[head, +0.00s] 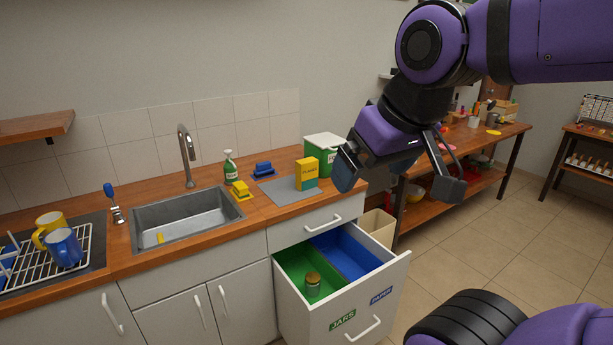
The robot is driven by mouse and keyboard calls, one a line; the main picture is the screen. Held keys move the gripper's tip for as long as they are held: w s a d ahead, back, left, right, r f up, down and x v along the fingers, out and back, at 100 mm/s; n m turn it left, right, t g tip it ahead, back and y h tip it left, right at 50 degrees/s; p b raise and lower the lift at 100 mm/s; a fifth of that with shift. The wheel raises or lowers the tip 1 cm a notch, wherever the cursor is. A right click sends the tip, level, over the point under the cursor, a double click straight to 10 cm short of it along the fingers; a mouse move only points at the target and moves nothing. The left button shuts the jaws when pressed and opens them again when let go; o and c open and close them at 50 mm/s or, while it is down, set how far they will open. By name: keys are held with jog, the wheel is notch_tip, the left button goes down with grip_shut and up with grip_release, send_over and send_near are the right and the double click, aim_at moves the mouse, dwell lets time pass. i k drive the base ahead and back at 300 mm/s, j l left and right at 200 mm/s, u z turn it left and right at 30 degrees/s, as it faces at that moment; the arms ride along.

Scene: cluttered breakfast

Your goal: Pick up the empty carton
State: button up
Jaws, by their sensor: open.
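A yellow carton (306,174) with a teal lower band and dark lettering stands upright on a grey mat (273,190) on the wooden counter. Whether it is empty cannot be seen. My gripper (405,194) is open, with nothing between its fingers. It hangs in the air to the right of the carton, apart from it, in front of the counter's right end.
A drawer (401,286) stands open below, with a green section holding a jar (313,285) and a blue section (352,252). A green-and-white bin (322,146) stands behind the carton. A sink (187,215), spray bottle (230,167) and sponges are to the left.

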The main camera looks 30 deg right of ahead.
aim_at(306, 170)
jog(key=i+j+z, duration=0.15)
jog(key=i+z, duration=0.2)
jog(key=i, duration=0.15)
jog(key=i+j+z, duration=0.35)
jog(key=i, duration=0.15)
jog(key=i+j+z, duration=0.35)
jog(key=i, duration=0.15)
